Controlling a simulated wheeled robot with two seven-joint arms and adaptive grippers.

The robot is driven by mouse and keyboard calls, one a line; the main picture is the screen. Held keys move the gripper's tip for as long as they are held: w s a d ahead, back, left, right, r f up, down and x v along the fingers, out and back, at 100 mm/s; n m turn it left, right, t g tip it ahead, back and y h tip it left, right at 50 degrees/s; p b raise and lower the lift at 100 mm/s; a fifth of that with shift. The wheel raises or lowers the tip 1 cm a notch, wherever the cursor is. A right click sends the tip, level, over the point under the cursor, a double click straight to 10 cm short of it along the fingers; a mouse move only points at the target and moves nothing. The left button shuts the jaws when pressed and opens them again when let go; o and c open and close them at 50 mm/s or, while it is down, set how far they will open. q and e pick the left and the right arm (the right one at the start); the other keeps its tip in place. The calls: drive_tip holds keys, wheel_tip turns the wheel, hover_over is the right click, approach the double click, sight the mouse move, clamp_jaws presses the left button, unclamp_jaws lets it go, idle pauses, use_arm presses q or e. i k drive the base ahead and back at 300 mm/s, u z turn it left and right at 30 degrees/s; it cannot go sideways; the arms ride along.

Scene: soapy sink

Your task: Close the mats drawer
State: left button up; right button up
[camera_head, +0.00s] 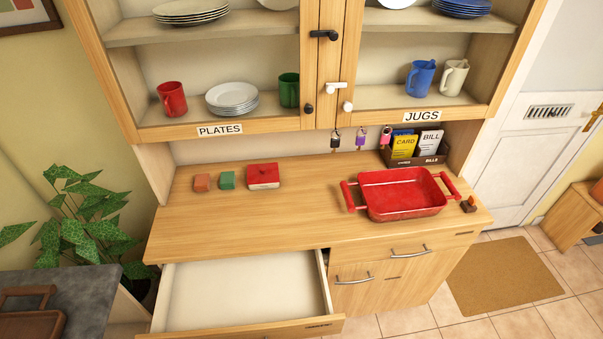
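The open drawer (249,289) is pulled far out from the left side of the wooden cabinet, below the counter. Its pale inside looks empty. Its wooden front (262,330) runs along the bottom edge of the head view and carries a small dark label, too small to read. The drawer front's lower part is cut off by the frame. Neither of my grippers shows in the head view.
A shut drawer (405,247) is at right. A dark-topped unit (88,290) and a plant (85,225) stand left of the open drawer.

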sight(286, 295)
drive_tip(key=u, duration=0.6)
drive_tip(key=k, duration=0.85)
drive_tip(key=u, duration=0.7)
drive_tip(key=k, duration=0.55)
drive_tip(key=z, duration=0.4)
drive_tip(key=i, duration=0.55)
drive_tip(key=z, duration=0.15)
